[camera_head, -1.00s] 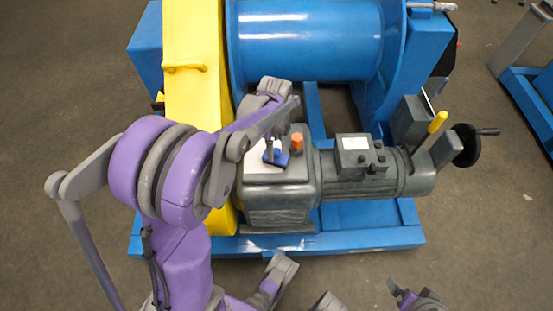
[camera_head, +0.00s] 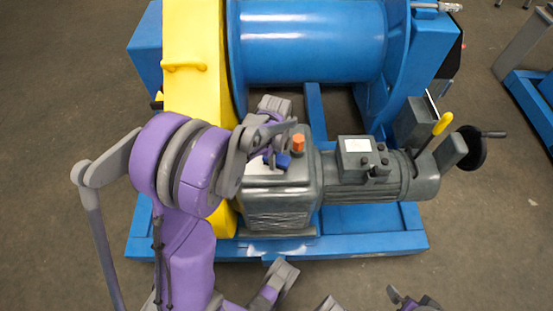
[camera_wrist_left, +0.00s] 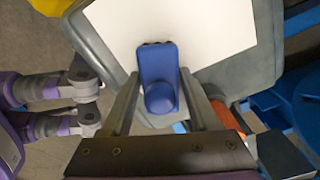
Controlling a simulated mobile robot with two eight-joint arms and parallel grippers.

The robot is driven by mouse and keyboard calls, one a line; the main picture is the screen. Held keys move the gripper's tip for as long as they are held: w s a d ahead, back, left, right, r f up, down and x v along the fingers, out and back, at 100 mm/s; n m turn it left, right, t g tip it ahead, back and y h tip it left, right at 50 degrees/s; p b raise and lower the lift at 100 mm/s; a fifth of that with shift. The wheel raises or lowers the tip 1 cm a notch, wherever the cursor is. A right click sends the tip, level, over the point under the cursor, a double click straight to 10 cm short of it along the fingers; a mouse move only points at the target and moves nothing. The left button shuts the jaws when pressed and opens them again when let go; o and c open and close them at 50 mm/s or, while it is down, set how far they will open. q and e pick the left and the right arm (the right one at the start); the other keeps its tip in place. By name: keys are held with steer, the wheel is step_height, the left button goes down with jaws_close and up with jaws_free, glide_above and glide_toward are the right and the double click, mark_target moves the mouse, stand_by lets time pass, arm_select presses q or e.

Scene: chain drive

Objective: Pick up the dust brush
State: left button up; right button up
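The dust brush (camera_head: 283,161) is a small blue thing on a white sheet on top of the grey gearbox; my left arm partly covers it in the head view. In the left wrist view the brush (camera_wrist_left: 157,70) shows its blue block and a round knob. My left gripper (camera_wrist_left: 158,82) is open, with one finger on each side of the brush and the tips close to its sides. Whether they touch it, I cannot tell. In the head view the left gripper (camera_head: 270,155) is over the gearbox. My right gripper (camera_head: 408,299) is at the bottom edge, partly cut off.
The white sheet (camera_wrist_left: 215,28) lies under the brush. An orange cap (camera_head: 298,143) stands right beside it on the gearbox (camera_head: 278,205). A grey motor (camera_head: 365,183) with a yellow-handled lever (camera_head: 442,124) is to the right. A yellow guard (camera_head: 193,100) and blue drum (camera_head: 310,45) stand behind.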

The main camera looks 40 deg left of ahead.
arm_select(q)
jaws_close()
steer(key=shift+r, duration=0.1)
step_height(320, 180, up, 10)
steer(key=p, duration=0.2)
steer(key=shift+p, duration=0.35)
steer(key=shift+c, duration=1.1)
jaws_free()
steer(key=c, duration=0.5)
steer(key=shift+w, duration=0.1)
